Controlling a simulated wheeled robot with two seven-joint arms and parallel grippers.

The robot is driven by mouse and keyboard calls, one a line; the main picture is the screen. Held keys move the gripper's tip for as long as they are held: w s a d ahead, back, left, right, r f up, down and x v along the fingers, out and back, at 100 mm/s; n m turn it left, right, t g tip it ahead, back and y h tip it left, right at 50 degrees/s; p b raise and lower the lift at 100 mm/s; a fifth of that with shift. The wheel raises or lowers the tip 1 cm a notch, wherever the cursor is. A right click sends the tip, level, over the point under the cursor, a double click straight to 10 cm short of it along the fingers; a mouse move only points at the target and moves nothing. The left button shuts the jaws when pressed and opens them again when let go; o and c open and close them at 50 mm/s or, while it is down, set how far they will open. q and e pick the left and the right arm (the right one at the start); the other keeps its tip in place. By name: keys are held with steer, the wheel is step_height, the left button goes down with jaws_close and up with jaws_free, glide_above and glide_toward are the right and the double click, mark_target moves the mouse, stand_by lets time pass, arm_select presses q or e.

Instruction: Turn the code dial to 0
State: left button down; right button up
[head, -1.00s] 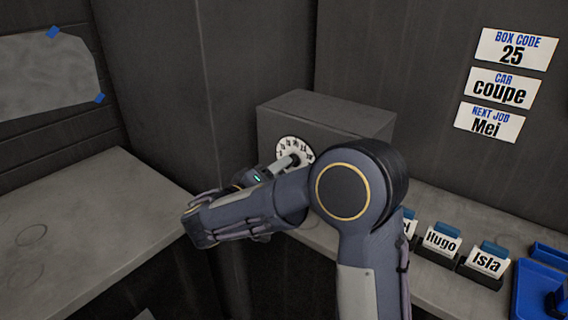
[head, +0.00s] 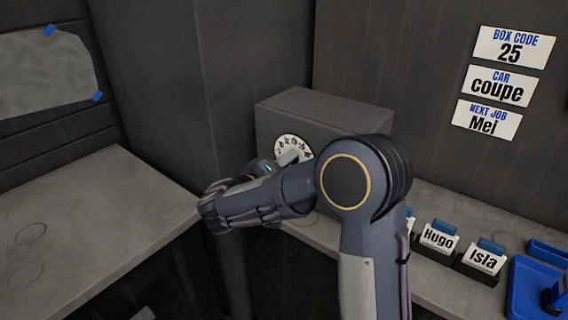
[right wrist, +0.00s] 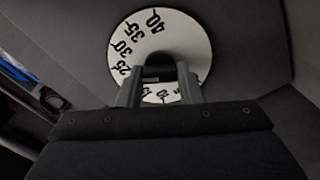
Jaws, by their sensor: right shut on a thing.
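The code dial (head: 287,145) is a white disc with black numbers on the front of a grey box (head: 350,122). In the right wrist view the dial (right wrist: 196,40) shows 25, 30, 35 and 40 along its upper left. My right gripper (head: 293,157) reaches the dial from the front. In the wrist view its two fingers (right wrist: 158,88) are shut on the dial's dark knob (right wrist: 152,72), which is mostly hidden between them. The lower dial numbers are partly covered, and I cannot tell which number is set. My left gripper is out of view.
Wall signs read BOX CODE 25 (head: 512,48), CAR coupe (head: 498,87) and NEXT JOB Mei (head: 487,121). Name card holders, Hugo (head: 438,240) and Isla (head: 482,260), and a blue tray (head: 522,290) stand on the right counter. The left counter (head: 90,215) is clear.

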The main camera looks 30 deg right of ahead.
steer(key=shift+n, duration=0.3)
steer(key=shift+s+f+n+p, duration=0.1)
steer(key=shift+n+p, duration=4.85)
steer(key=shift+n, duration=2.4)
steer(key=shift+s+f+n+p, duration=0.1)
steer(key=shift+n+p, duration=4.85)
steer(key=shift+n, duration=2.4)
steer(key=o, duration=1)
